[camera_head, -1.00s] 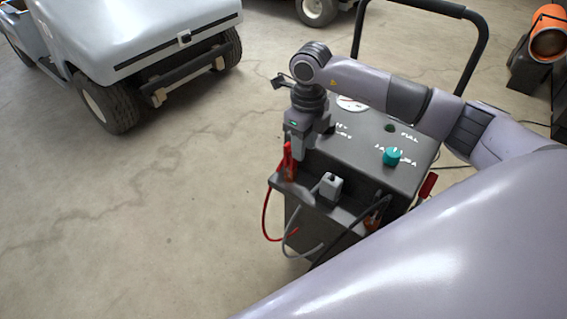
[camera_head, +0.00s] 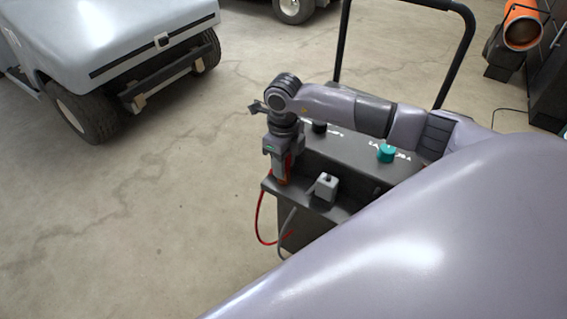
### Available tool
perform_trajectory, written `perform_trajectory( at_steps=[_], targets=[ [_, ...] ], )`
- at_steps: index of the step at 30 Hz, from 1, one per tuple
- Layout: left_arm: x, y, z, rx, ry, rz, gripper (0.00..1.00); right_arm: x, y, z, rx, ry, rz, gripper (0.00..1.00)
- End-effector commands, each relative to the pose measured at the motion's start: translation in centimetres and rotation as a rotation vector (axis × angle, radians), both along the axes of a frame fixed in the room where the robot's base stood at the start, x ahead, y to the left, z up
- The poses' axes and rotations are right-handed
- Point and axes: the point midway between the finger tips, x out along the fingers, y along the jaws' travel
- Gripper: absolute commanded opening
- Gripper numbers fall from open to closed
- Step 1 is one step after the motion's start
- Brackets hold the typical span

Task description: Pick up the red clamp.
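The red clamp (camera_head: 288,167) stands at the left front corner of the charger cart's shelf (camera_head: 263,184). Only a thin strip of it shows, because my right gripper (camera_head: 281,179) is in front of it and covers most of it. The gripper points down right at the clamp, its fingers overlapping it in the view. I cannot tell whether the fingers are closed on it. A red cable (camera_head: 259,222) hangs in a loop below the shelf. My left gripper is not in view.
A grey block (camera_head: 326,187) sits on the shelf to the right of the clamp. A teal knob (camera_head: 386,153) is on the cart top, with a black handle (camera_head: 472,50) behind. A golf cart (camera_head: 110,45) stands upper left. The floor between is clear.

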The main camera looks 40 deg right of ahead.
Motion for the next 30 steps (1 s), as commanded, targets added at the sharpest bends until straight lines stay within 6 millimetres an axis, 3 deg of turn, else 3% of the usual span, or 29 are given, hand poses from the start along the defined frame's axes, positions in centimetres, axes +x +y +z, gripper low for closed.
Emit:
perform_trajectory(
  at_steps=[5,9,22,26,30],
  targets=[
    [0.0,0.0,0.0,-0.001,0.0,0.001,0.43,0.0,0.0,0.0,0.0,-0.001,0.001,0.36],
    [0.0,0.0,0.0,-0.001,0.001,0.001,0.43,0.0,0.0,0.0,0.0,-0.001,0.001,0.0],
    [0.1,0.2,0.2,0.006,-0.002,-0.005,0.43,0.1,0.0,0.8,0.002,-0.004,0.001,0.0],
    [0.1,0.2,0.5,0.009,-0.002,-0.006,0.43,0.1,0.0,2.3,0.002,-0.005,0.002,0.0],
    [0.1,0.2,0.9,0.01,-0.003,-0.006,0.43,0.2,0.0,5.1,0.001,-0.006,0.0,0.0]
  ],
)
